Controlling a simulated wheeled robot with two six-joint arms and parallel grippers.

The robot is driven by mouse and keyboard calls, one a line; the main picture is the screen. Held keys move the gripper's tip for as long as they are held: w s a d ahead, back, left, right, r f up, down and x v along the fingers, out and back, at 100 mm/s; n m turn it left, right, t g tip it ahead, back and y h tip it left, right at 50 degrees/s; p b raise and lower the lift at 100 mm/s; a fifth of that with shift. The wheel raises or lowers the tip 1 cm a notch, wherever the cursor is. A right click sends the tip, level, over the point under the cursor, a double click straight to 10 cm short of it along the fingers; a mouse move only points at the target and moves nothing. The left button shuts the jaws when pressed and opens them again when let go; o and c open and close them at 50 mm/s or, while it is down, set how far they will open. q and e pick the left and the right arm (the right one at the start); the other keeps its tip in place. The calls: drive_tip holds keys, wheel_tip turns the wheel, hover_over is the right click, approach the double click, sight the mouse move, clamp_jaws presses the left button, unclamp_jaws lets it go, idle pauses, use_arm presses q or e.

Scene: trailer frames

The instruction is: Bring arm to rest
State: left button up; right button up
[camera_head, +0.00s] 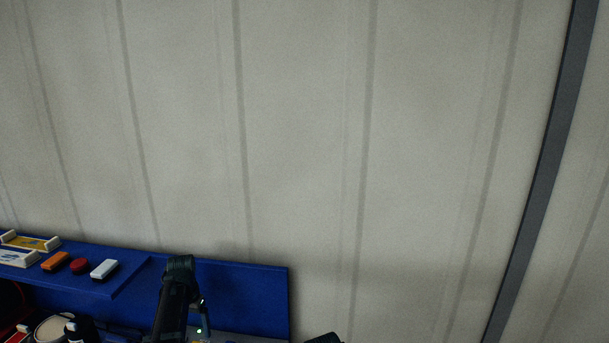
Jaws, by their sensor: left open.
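My left arm comes up dark in front of a blue shelf unit, near the bottom of the head view. My left gripper (190,306) is at this arm, open, with nothing seen between its fingers. Its lower part is dark and hard to make out. A small dark piece (323,338) shows at the bottom edge, right of the blue unit; I cannot tell what it is. My right gripper is not in view.
The blue shelf unit (245,290) stands against a pale ribbed wall (300,130). Its shelf holds an orange block (55,261), a red round piece (79,265), a white block (104,269) and white-ended trays (30,243). A white round container (52,329) is below. A dark post (545,160) is right.

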sight(198, 342)
use_arm(q)
wheel_tip(198, 342, down, 6)
drive_tip(key=b, duration=0.5)
drive_tip(key=shift+r+n+p, duration=0.3)
drive_tip(key=shift+r+n, duration=0.05)
drive_tip(key=shift+n, duration=0.15)
drive_tip(key=n, duration=0.7)
drive_tip(key=shift+n, duration=0.3)
